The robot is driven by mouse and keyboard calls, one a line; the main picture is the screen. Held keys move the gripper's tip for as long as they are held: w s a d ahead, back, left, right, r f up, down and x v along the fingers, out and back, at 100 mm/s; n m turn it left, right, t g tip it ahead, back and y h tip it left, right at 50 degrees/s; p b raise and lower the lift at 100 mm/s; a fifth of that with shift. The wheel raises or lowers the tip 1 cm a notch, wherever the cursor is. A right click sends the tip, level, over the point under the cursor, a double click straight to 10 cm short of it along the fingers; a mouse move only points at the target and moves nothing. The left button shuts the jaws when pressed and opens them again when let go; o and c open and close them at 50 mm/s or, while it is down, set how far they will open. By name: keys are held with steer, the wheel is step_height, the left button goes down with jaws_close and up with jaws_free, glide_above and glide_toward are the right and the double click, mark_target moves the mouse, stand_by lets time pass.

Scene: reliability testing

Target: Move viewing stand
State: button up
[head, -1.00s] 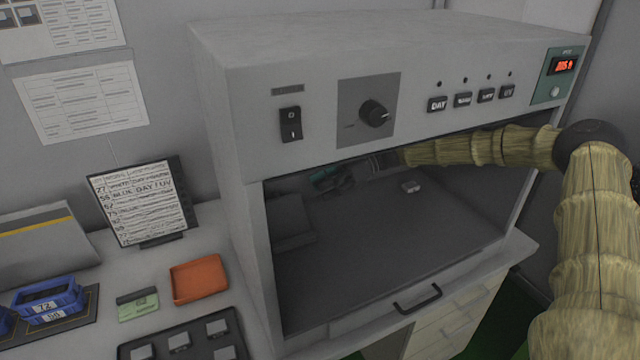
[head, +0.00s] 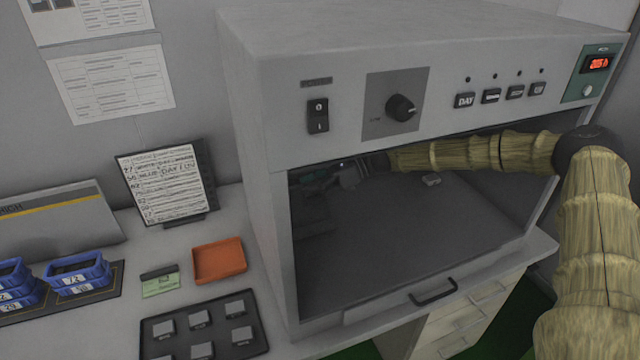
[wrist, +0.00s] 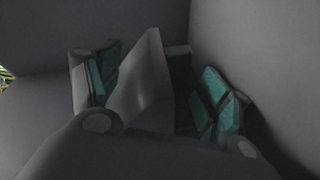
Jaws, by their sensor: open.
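The viewing stand looks like the grey wedge-shaped block (head: 313,217) at the left inside the viewing cabinet (head: 400,240). It is dim in the head view. In the wrist view a slanted grey block (wrist: 143,80) shows between the teal finger pads of my gripper (wrist: 157,90). The fingers are open, one on each side of it; I cannot tell whether they touch it. In the head view my gripper (head: 318,180) is at the left rear inside the cabinet, partly in shadow.
A small light-coloured piece (head: 431,180) lies on the cabinet floor to the right. The cabinet's top panel and side walls close in around my arm. Outside at left are an orange tray (head: 219,260), a black sample tray (head: 205,333), blue bins (head: 77,272) and a list board (head: 165,187).

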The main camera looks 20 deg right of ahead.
steer(key=shift+a+f, duration=0.1)
steer(key=shift+a, duration=0.2)
steer(key=c, duration=1.1)
steer(key=shift+o, duration=0.2)
steer(key=shift+d, duration=0.15)
